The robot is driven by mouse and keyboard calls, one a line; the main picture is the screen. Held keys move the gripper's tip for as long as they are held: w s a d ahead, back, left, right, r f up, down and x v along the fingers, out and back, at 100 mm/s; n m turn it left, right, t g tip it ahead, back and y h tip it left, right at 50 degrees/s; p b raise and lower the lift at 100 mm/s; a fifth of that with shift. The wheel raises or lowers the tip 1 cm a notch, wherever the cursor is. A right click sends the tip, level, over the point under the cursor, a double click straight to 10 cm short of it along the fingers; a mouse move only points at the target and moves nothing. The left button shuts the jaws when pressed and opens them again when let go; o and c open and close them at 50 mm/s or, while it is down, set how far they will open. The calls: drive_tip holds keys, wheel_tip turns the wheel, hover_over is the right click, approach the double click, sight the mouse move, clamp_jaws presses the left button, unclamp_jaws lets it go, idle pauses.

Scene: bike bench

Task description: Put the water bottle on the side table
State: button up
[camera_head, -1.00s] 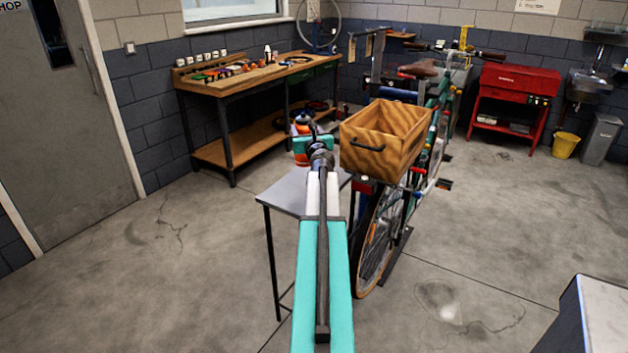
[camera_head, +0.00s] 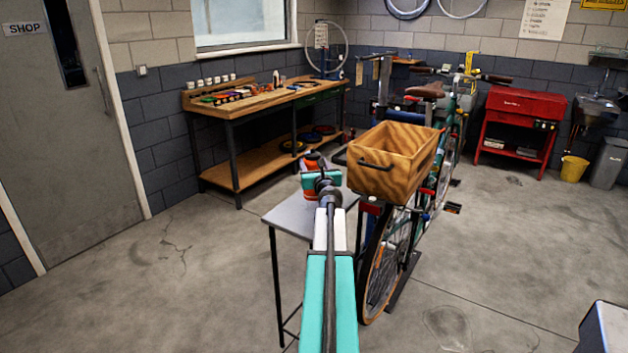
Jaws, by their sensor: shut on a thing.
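The orange water bottle (camera_head: 313,159) is largely hidden behind my teal gripper (camera_head: 322,181) at the far end of my arm. My gripper is shut on the bottle. The bottle looks roughly upright, over the grey side table (camera_head: 289,221), near the table's far part in the picture. The near left part of the tabletop is bare.
A workbench (camera_head: 232,108) with tools stands behind on the left. A red cabinet (camera_head: 519,112) and yellow bucket (camera_head: 574,168) are at the back right. Floor at the left is clear.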

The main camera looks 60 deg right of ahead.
drive_tip(key=shift+f, duration=0.1)
drive_tip(key=shift+f+b, duration=0.8)
drive_tip(key=shift+f, duration=1.25)
drive_tip(key=o, duration=1.8)
drive_tip(key=shift+o, duration=0.2)
drive_tip(key=shift+r, duration=0.25)
drive_tip(key=v, duration=1.2)
drive_tip(key=shift+b, duration=0.45)
drive_tip(key=shift+w+a, duration=0.1)
drive_tip(key=shift+w, duration=0.05)
